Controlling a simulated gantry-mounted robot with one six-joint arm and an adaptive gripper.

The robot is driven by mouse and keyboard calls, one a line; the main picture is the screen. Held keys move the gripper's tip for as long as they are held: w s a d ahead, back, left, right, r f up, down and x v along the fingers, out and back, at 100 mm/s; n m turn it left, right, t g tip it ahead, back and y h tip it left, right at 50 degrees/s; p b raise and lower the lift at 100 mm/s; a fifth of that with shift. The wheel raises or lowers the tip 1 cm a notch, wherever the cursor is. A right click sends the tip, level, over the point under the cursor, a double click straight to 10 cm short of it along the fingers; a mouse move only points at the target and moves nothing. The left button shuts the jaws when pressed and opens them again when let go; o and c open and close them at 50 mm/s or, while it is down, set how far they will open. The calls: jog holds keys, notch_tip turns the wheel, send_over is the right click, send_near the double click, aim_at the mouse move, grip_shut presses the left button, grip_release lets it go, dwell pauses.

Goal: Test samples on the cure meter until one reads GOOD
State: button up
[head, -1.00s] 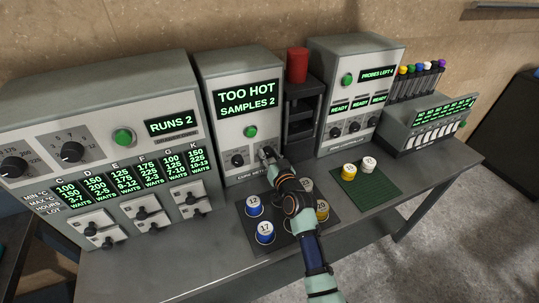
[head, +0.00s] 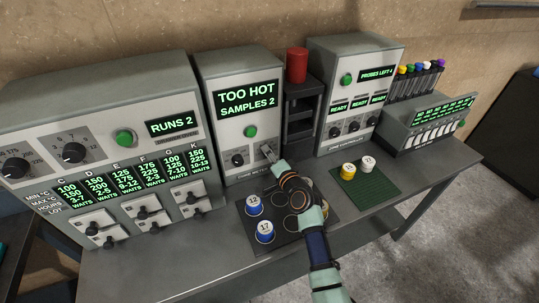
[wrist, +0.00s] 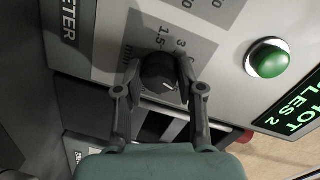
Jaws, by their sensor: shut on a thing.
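The cure meter (head: 237,135) stands in the middle of the bench, its screen (head: 246,99) reading TOO HOT, SAMPLES 2. My gripper (head: 268,153) is at the right-hand knob on its front. In the wrist view my gripper (wrist: 163,85) is shut on a black knob (wrist: 160,72) beside a scale marked 1.5 and 3. Blue samples 12 (head: 253,205) and 17 (head: 265,232) sit on the dark tray (head: 287,244); my arm hides part of this tray. A yellow sample (head: 348,171) and a white sample (head: 368,163) stand on the green mat (head: 377,189).
A green button (head: 250,131) and a left knob (head: 239,160) are on the meter's front. A larger machine (head: 100,140) reading RUNS 2 stands left. A red cylinder (head: 297,65) on a dark rack, a probe unit (head: 358,95) and a tube rack (head: 420,80) stand right.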

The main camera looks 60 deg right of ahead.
jog(key=shift+m+t, duration=0.3)
jog(key=shift+m, duration=1.5)
jog(key=o, duration=1.2)
jog(key=shift+c, duration=0.2)
